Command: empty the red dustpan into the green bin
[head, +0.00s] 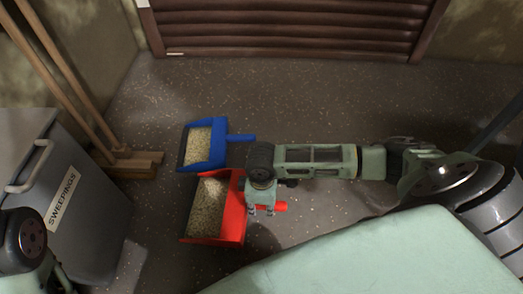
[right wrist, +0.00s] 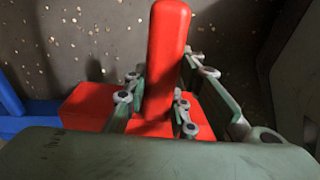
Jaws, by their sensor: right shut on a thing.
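The red dustpan (head: 233,222) is in the middle of the head view, with pale grainy sweepings in its pan. Its handle points right. My right gripper (head: 262,211) is over the handle. In the right wrist view my right gripper (right wrist: 155,108) is shut on the red handle (right wrist: 168,45), with fingers on both sides of it. I cannot tell whether the pan touches the floor. A bin (head: 100,215) labelled SWEEPINGS stands at the left; it looks grey rather than green, and a handle shows on its top. Part of my left arm shows at the lower left; its gripper is out of view.
A blue dustpan (head: 219,140) with similar sweepings lies just behind the red one. Wooden poles with a block-like foot (head: 135,163) lean by the bin. A brown slatted shutter (head: 290,30) closes the back. The speckled floor between is clear.

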